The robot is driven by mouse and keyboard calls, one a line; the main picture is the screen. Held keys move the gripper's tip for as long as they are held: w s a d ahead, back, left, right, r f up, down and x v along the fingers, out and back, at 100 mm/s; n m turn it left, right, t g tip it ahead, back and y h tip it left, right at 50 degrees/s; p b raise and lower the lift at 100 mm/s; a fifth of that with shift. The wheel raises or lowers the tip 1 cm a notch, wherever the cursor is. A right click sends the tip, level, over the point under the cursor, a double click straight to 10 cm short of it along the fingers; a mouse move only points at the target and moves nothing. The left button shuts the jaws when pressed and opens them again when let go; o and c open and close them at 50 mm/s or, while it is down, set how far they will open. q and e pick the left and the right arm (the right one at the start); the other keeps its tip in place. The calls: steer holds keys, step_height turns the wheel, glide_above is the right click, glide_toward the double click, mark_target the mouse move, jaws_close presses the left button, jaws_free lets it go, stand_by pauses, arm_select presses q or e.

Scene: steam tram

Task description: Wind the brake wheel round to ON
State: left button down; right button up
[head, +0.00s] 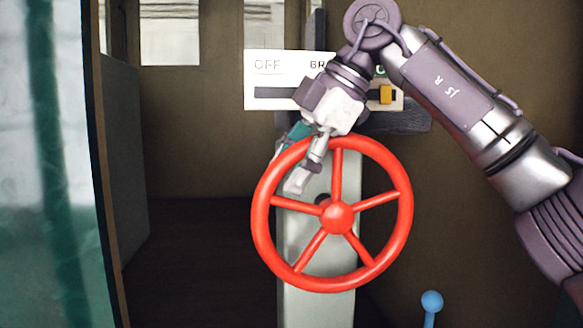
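The red brake wheel (337,217) has several spokes and stands upright on a pale grey post (318,306). Behind its top, a white sign (258,95) reads "OFF" at the left and "BR" before my arm hides the rest. A yellow marker (386,94) sits towards the right of the sign's dark slot, below a partly hidden green letter. My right gripper (289,163) is at the wheel's upper left rim. One finger is inside the rim, the other outside, with the rim between them and the fingers looking spread. Contact is unclear. My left gripper is out of view.
A blue-knobbed lever (432,301) stands at the lower right. A teal panel (50,170) edges the left side. A dark block (402,122) sits behind the sign. The floor left of the post looks clear but dim.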

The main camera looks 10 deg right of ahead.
steer(key=shift+d+r, duration=0.1)
steer(key=shift+d, duration=0.05)
steer(key=v, duration=1.1)
steer(key=shift+r, duration=0.35)
steer(key=shift+s, duration=0.1)
steer(key=shift+r, duration=0.1)
